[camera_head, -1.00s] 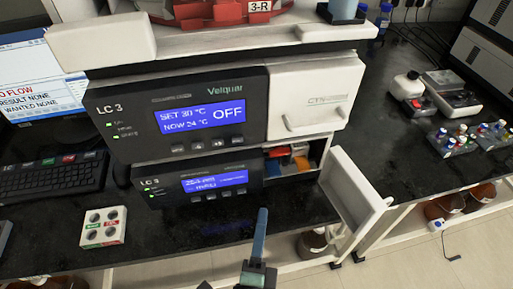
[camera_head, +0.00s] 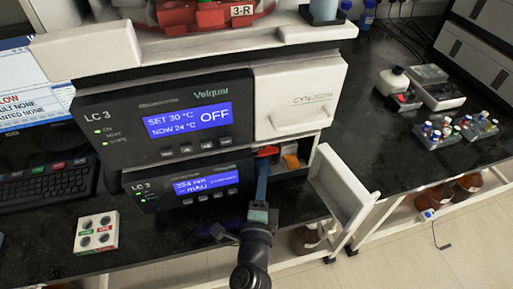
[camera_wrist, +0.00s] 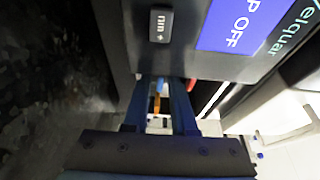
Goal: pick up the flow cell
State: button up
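The lower instrument's compartment stands open, with a red piece (camera_head: 267,151) and an orange piece (camera_head: 291,161) inside. I cannot tell for sure which piece is the flow cell. My gripper (camera_head: 263,163) is at the compartment mouth, its blue fingers pointing in and overlapping the red piece's lower edge in the head view. In the wrist view my gripper (camera_wrist: 160,88) is open. An orange upright piece (camera_wrist: 156,103) and small pale parts show in the gap between the fingers, with no visible contact. A red part (camera_wrist: 190,85) is just right of the fingers.
The white compartment door (camera_head: 345,190) is swung open to the right. The upper LC 3 unit (camera_head: 160,118) overhangs the opening closely. A white block with round holes (camera_head: 96,232) lies on the bench at left. Vials (camera_head: 440,130) stand at right.

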jog(key=shift+w, duration=0.5)
grip_shut()
jog(key=shift+r, duration=0.1)
dwell(1.0)
